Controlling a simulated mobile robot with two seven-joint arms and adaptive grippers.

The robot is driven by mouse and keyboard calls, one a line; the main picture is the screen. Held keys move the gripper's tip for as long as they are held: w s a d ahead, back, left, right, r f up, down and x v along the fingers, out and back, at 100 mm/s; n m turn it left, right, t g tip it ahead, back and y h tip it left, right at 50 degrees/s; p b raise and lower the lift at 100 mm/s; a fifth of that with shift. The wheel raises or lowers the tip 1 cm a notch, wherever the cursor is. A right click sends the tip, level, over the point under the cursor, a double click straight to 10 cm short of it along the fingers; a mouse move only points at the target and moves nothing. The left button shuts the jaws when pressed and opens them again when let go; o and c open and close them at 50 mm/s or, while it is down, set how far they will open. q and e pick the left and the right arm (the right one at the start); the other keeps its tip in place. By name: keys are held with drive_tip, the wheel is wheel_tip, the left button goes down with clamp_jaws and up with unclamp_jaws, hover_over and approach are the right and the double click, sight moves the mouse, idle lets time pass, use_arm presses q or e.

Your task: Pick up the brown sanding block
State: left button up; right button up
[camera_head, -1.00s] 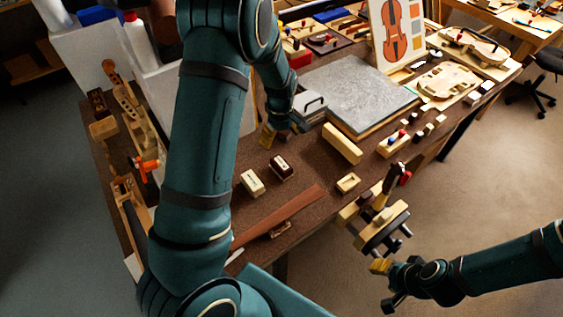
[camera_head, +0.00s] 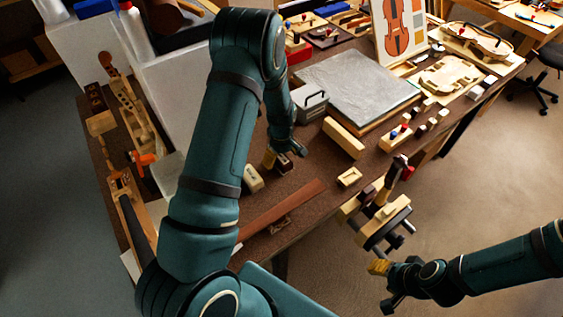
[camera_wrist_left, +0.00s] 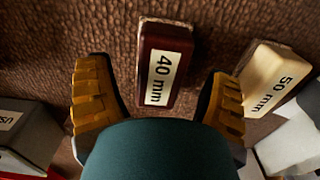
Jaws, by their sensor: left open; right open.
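The brown sanding block (camera_wrist_left: 166,66) is dark reddish-brown with a white label reading "40 mm". In the left wrist view it lies on the bench between my left gripper's two yellow-padded fingers, with a gap on each side. In the head view my left gripper (camera_head: 279,156) is open over the block's place and largely hides it. A cream block (camera_head: 253,178) is just left of the gripper; in the wrist view the cream block (camera_wrist_left: 270,78), labelled "50 mm", is beside the right finger. My right gripper (camera_head: 382,283) is open and empty, off the bench front.
A grey metal box (camera_head: 309,103) and a grey slab (camera_head: 358,86) stand behind the gripper. A long yellow block (camera_head: 343,138) and a small cream tray (camera_head: 349,177) lie to the right. A long reddish-brown strip (camera_head: 281,212) lies in front.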

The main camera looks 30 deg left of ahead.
use_arm(q)
drive_tip(key=c, duration=1.3)
